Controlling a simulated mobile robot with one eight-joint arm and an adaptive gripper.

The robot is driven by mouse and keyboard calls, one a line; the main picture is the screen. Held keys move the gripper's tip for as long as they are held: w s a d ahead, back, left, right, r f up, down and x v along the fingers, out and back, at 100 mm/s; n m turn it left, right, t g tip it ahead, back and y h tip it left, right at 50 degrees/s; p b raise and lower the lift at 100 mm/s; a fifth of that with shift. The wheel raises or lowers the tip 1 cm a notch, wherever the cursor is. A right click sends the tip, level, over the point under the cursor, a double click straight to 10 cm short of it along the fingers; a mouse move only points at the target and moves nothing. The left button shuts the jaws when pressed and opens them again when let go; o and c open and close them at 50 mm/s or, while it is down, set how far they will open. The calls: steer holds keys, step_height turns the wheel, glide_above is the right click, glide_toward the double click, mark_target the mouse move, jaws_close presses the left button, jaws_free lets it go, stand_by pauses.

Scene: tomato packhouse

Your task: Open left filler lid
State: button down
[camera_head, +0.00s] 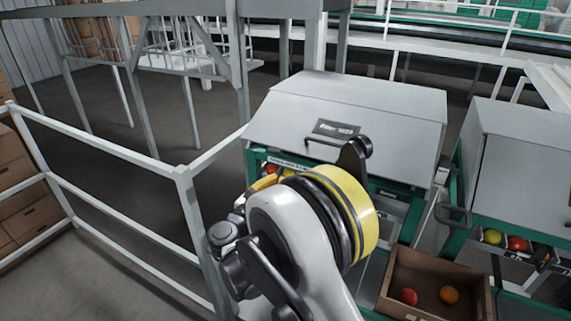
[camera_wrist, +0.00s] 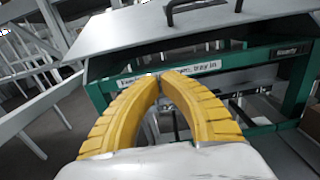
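The left filler's grey lid (camera_head: 300,122) lies down over its green frame, its sloped front carrying a dark label and a black bar handle (camera_head: 322,142). My arm hides part of the handle's right side in the head view. In the wrist view the lid (camera_wrist: 130,32) crosses the top, with the handle (camera_wrist: 198,8) cut off by the upper edge. My gripper (camera_wrist: 160,77) has its yellow fingers curved together at the tips, with nothing seen between them. It is in front of the green frame, below the handle and apart from it. In the head view my arm mostly hides the gripper.
A white railing (camera_head: 120,148) stands close on the left. A second grey filler (camera_head: 525,165) stands on the right. A cardboard box (camera_head: 450,312) with tomatoes is below at the right. The green frame (camera_wrist: 255,58) has a white label strip.

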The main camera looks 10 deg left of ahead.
steer(key=b+x, duration=0.3)
steer(key=x, duration=0.6)
steer(key=shift+w+d+f, duration=0.15)
steer(key=shift+w, duration=0.15)
steer(key=r, duration=0.2)
steer(key=s+r+b, duration=0.1)
steer(key=r, duration=0.1)
steer(key=shift+s+a, duration=0.1)
steer(key=shift+a, duration=0.2)
steer(key=shift+s+r+p, duration=0.2)
steer(key=shift+r+p, duration=0.3)
steer(key=shift+r, duration=0.05)
